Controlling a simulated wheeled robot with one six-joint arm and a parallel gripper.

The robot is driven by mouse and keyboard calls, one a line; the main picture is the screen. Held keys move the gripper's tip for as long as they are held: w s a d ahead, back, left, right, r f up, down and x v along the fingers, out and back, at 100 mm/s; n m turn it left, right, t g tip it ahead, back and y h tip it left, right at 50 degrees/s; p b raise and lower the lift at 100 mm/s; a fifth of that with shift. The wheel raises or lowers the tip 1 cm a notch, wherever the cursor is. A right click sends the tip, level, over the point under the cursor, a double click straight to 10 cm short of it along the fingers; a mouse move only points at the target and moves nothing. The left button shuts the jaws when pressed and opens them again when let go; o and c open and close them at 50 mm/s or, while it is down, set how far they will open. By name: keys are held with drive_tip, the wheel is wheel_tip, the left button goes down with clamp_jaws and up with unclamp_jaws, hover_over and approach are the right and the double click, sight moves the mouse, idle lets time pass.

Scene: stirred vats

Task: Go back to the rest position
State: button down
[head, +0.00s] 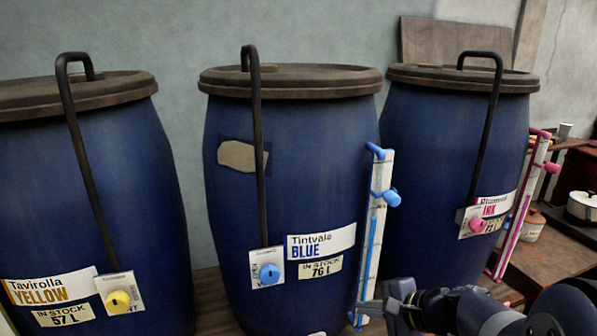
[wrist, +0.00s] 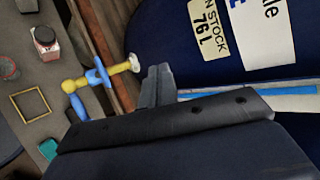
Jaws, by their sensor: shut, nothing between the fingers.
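My gripper (head: 372,307) is at the lower right of the head view, in front of the lower end of the sight tube (head: 374,232) on the Tintvale Blue vat (head: 290,185). Its fingers also show in the wrist view (wrist: 157,86); they are together with nothing between them. I cannot tell whether they touch the tube. In the wrist view the blue vat (wrist: 215,20) fills the upper right, with part of its tube (wrist: 290,91) behind the gripper body. My arm runs off at the lower right.
Yellow (head: 100,170) and pink (head: 440,170) vats stand either side. A wooden bench (head: 550,262) with a white pot (head: 582,207) is at right. The wrist view shows a yellow-and-blue tap fitting (wrist: 98,77) close to the fingers, a small jar (wrist: 45,40) and a yellow square outline (wrist: 30,106).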

drive_tip(key=shift+w+d+r+m+t+h, duration=0.2)
drive_tip(key=shift+w+d+r, duration=0.15)
drive_tip(key=shift+w+d, duration=0.3)
drive_tip(key=shift+w+d+r+m+t+h, duration=0.15)
drive_tip(key=shift+w+d+r, duration=0.25)
drive_tip(key=shift+d, duration=0.45)
